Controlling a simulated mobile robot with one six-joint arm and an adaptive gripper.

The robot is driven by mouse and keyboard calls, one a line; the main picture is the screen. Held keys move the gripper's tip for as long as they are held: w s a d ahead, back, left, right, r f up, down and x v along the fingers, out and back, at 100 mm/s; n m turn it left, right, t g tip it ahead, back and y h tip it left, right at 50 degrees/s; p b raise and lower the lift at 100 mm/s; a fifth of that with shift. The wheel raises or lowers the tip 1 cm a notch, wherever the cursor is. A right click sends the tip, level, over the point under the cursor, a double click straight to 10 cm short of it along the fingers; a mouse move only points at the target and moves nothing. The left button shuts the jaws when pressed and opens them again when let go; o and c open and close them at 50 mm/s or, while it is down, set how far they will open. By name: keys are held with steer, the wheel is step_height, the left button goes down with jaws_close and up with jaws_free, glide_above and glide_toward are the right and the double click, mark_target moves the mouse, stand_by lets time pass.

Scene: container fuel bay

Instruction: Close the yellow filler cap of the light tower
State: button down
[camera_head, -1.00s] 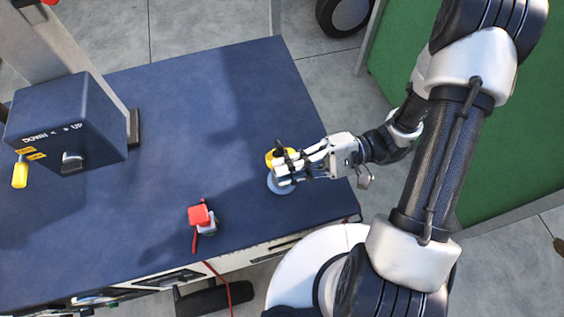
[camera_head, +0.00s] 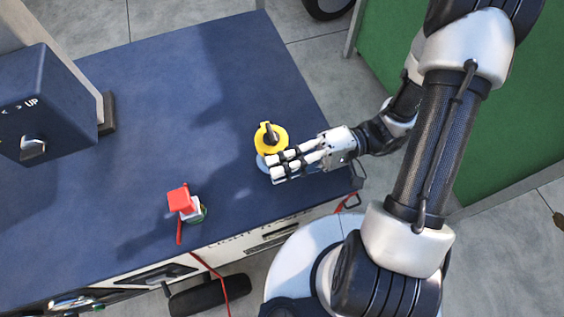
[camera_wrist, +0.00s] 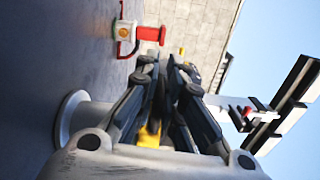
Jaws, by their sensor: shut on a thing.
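The yellow filler cap (camera_head: 262,135), with a black handle on top, is at the right part of the dark blue top. It sits over the far side of the pale round filler neck (camera_head: 262,163), which is partly hidden by my fingers. My gripper (camera_head: 272,168) reaches in from the right, its fingers close together over the cap's near edge. In the wrist view, yellow shows between the dark fingers (camera_wrist: 151,134), and the neck (camera_wrist: 72,115) stands left of them. My gripper is shut on the cap, though the contact itself is mostly hidden.
A red switch key (camera_head: 180,198) on a pale base stands to the left near the front edge. A blue control box (camera_head: 40,100) with a mast is at far left. A green panel (camera_head: 500,140) stands at right behind my arm. The blue top (camera_head: 180,100) is clear between them.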

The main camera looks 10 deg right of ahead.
steer(key=shift+f, duration=0.25)
steer(key=c, duration=1.7)
jaws_free()
steer(key=shift+w, duration=0.1)
steer(key=shift+r, duration=0.1)
steer(key=shift+d, duration=0.1)
steer(key=v, duration=1.2)
